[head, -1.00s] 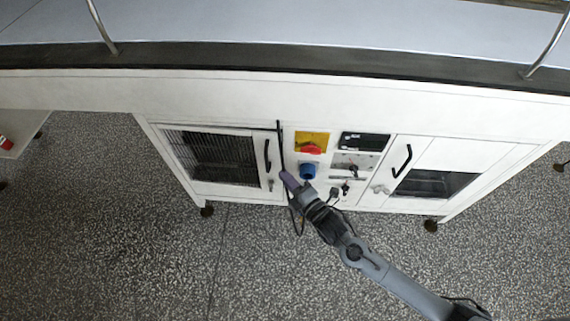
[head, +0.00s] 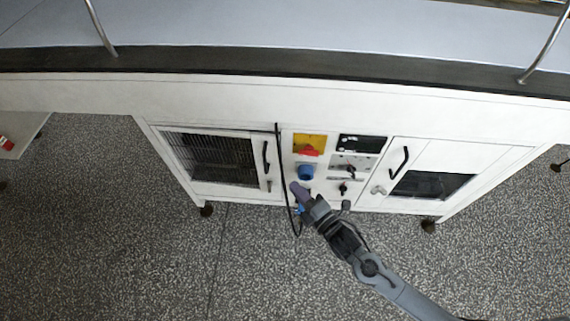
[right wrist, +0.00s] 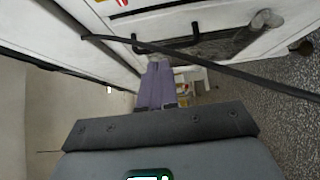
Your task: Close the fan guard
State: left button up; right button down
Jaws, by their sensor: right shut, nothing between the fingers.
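The fan guard appears to be the left door of the white cabinet, a white frame with a dark barred grille (head: 215,158). It looks about flush with the cabinet front; I cannot tell whether a small gap remains. Its black handle (head: 266,155) stands upright near its right edge, with a small metal latch (head: 269,185) below. My right gripper (head: 297,188) is shut and empty, its purple fingers just right of the door and below the blue knob. In the right wrist view the shut fingers (right wrist: 157,68) point along the cabinet front. My left gripper is not in view.
A thin black cable (head: 284,175) hangs between the door and control panel, and crosses the right wrist view (right wrist: 215,64). The panel has a red switch on yellow (head: 309,145) and a blue knob (head: 305,172). A windowed door (head: 435,172) is at right. The speckled floor (head: 150,260) is clear.

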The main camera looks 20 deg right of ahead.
jog(key=b, duration=0.3)
send_near(275, 153)
jog(key=w+a, duration=0.3)
jog(key=shift+w+d+b, duration=0.9)
jog(key=shift+w+d, duration=0.05)
jog(key=shift+w, duration=0.3)
jog(key=shift+r, duration=0.1)
